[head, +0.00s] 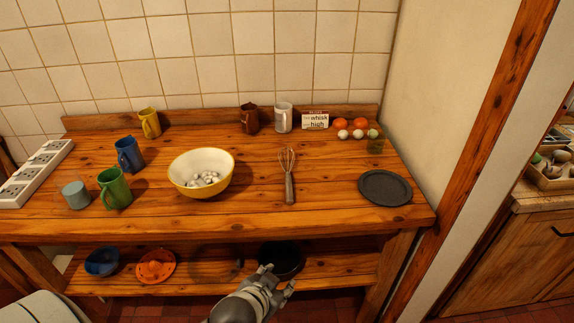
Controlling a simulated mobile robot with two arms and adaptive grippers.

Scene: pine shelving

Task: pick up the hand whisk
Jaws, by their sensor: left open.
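The hand whisk (289,181) lies on the wooden table top, right of the bowl. My left gripper (278,277) is open and empty, low in front of the table, below the level of the top and in front of the lower shelf. It is apart from the whisk. My right gripper is not in view.
A yellow bowl (203,186) with white items stands left of the whisk. A dark plate (385,187) lies to its right. Mugs, including a green mug (115,190), stand left and behind. A small sign (315,120) stands at the back. The table's front edge (230,229) lies between gripper and whisk.

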